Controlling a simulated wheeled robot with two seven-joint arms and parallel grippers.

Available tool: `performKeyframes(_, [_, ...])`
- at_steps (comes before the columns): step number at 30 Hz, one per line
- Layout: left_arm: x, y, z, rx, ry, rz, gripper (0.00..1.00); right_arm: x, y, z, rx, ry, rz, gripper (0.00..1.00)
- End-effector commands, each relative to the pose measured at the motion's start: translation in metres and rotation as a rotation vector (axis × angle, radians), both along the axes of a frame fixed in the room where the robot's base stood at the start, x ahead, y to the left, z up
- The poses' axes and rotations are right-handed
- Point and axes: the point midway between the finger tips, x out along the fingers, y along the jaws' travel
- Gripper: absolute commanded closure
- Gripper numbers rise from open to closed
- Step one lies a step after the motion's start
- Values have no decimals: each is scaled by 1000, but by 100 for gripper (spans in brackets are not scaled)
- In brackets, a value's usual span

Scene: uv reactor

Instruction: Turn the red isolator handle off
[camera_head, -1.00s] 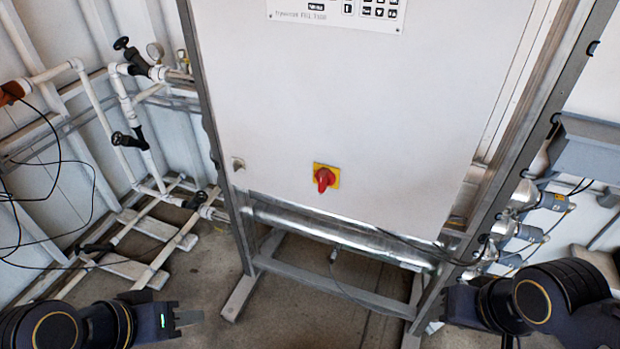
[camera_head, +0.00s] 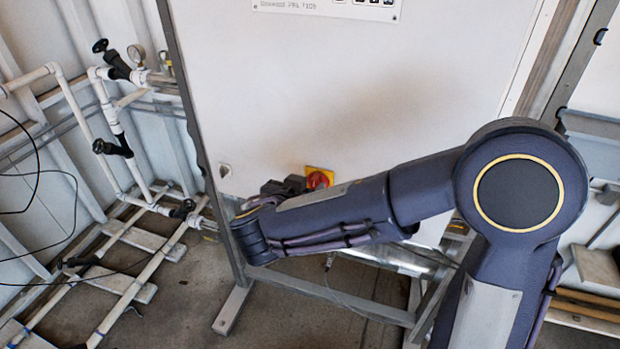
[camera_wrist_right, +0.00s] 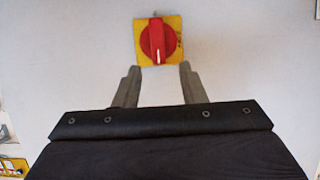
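The red isolator handle (camera_wrist_right: 157,42) sits on a square yellow plate (camera_wrist_right: 172,24) on the white cabinet front. In the right wrist view its grip stands upright, with a white mark at the lower end. My right gripper (camera_wrist_right: 158,72) is open just below the handle in that view, with its two fingers apart and nothing between them. In the head view my right arm crosses in front of the cabinet. The handle (camera_head: 318,179) shows only in part there, behind the dark gripper (camera_head: 290,184). My left gripper is out of view.
The white cabinet (camera_head: 330,90) stands in a metal frame (camera_head: 195,110). White pipes with black valves (camera_head: 112,145) and a gauge run along the left wall. A label panel (camera_head: 325,8) is at the cabinet's top. The floor at lower left has loose cables and pipe runs.

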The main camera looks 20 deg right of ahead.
Motion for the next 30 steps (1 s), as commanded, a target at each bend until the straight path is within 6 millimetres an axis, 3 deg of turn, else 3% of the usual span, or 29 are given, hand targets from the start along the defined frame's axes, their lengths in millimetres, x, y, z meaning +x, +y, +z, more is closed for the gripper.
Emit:
performKeyframes(7, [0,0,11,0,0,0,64,25,-18,-12,-1,4,-1,63])
performKeyframes(18, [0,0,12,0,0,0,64,31,-22,-16,0,1,0,63])
performKeyframes(27, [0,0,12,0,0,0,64,31,-21,-16,0,3,1,100])
performKeyframes(30, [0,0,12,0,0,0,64,31,-21,-16,0,3,1,100])
